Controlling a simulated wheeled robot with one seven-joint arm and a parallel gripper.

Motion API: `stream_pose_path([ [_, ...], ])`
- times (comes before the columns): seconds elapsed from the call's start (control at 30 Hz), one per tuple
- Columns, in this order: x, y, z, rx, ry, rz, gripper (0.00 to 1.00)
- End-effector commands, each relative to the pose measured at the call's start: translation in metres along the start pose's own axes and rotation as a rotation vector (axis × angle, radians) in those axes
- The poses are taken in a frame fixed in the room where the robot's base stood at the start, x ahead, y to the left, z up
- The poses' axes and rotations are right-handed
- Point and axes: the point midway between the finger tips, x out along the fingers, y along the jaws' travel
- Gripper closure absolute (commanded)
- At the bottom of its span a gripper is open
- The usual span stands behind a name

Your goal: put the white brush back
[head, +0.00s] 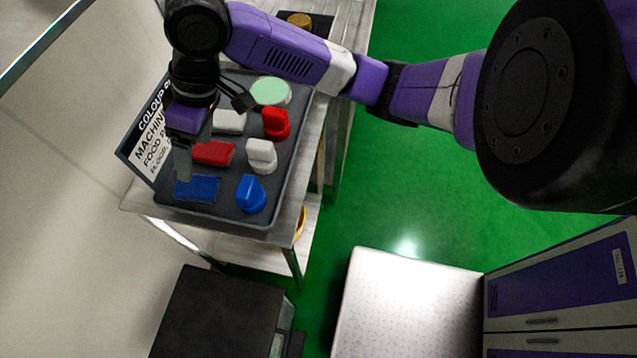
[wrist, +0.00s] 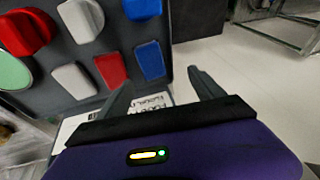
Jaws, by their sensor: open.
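A dark tray (head: 285,200) on a metal table holds two rows of coloured pieces. Two are white: an upright-gripped piece (head: 261,156) between red and blue ones, and a flat block (head: 228,121) in the other row. I cannot tell which is the white brush. In the wrist view the white gripped piece (wrist: 80,18) is at the top and the white flat block (wrist: 74,80) at the left. My gripper (head: 182,172) is open and empty, over the tray's sign side near the blue flat block (head: 197,188). In the wrist view its fingers (wrist: 160,78) are apart.
A red flat block (head: 214,153), red gripped piece (head: 275,122), blue gripped piece (head: 250,194) and round green piece (head: 270,92) share the tray. A printed sign (head: 150,140) stands along its left edge. A dark box (head: 215,315) stands below the table.

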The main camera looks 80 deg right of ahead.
Motion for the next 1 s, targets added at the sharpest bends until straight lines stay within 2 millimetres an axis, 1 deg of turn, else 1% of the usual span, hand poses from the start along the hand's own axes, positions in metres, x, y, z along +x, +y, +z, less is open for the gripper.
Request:
stream_pose_path([
  [0.03,0.007,-0.035,-0.023,-0.009,0.091,-0.082,0.23],
  [0.07,0.008,-0.052,-0.036,-0.010,0.146,-0.122,0.23],
  [0.1,0.009,-0.073,-0.052,-0.008,0.217,-0.173,0.23],
  [0.17,0.007,-0.103,-0.073,0.004,0.318,-0.245,0.23],
  [0.2,0.004,-0.120,-0.085,0.015,0.384,-0.291,0.23],
  [0.3,-0.003,-0.157,-0.109,0.062,0.533,-0.391,0.23],
  [0.33,-0.006,-0.167,-0.114,0.078,0.574,-0.418,0.23],
  [0.4,-0.010,-0.184,-0.122,0.127,0.663,-0.470,0.23],
  [0.5,-0.014,-0.200,-0.127,0.206,0.776,-0.520,0.23],
  [0.57,-0.013,-0.206,-0.125,0.258,0.833,-0.536,0.23],
  [0.63,-0.011,-0.209,-0.119,0.319,0.891,-0.542,0.23],
  [0.77,0.001,-0.207,-0.094,0.426,0.973,-0.510,0.23],
  [0.87,0.014,-0.201,-0.064,0.492,1.014,-0.452,0.23],
  [0.97,0.026,-0.193,-0.026,0.533,1.039,-0.370,0.23],
  [1.0,0.030,-0.189,-0.009,0.542,1.045,-0.333,0.23],
])
